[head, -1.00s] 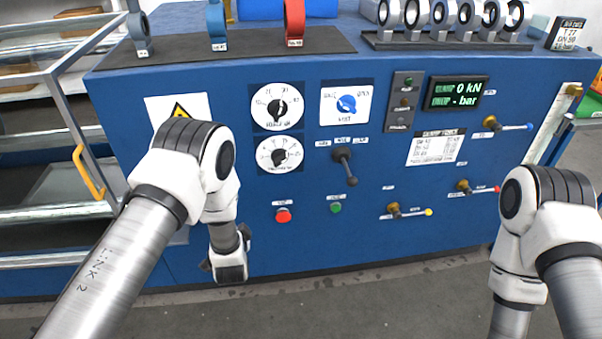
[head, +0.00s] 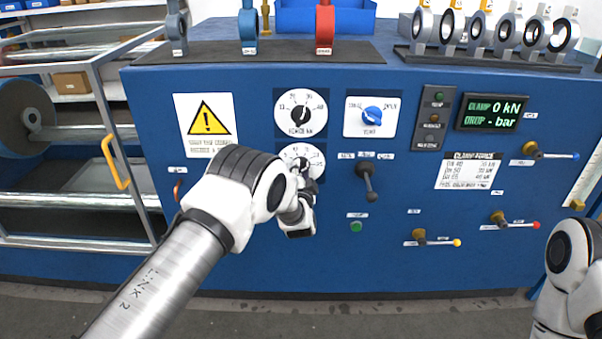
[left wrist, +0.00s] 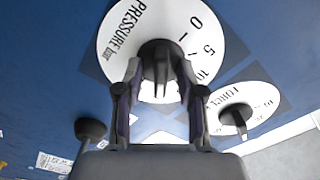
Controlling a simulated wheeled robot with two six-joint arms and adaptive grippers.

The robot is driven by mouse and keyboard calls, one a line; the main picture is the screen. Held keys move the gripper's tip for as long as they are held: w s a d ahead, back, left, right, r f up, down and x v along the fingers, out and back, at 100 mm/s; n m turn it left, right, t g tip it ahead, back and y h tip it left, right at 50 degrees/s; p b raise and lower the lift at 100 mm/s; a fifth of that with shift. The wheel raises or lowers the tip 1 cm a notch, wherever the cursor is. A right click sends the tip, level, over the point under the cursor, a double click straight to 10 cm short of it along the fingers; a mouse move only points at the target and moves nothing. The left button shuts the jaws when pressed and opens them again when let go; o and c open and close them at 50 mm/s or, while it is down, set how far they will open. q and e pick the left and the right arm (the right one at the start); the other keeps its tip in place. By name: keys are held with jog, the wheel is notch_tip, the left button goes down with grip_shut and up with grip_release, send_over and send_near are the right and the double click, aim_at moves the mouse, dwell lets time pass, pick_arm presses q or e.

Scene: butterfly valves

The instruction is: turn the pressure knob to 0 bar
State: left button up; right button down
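The pressure dial (head: 290,153) is the lower of two white dials on the blue panel, partly covered by my left gripper in the head view. In the left wrist view, the pressure dial (left wrist: 115,45) shows marks 0, 5 and 10, with a black knob (left wrist: 160,62) at its centre. My left gripper (left wrist: 158,80) is open, one finger on each side of the knob; I cannot tell if they touch it. The head view shows my left gripper (head: 304,178) at the dial. The knob's exact setting is unclear. My right gripper is out of view.
The force dial (head: 301,113) sits just above, and a blue knob (head: 372,115) is to its right. A black lever (head: 367,180) and a green button (head: 356,227) are to the right of my left gripper. A display (head: 491,112) reads 0 kN and - bar.

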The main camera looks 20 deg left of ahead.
pick_arm(q)
jog(key=shift+r, duration=0.1)
grip_shut()
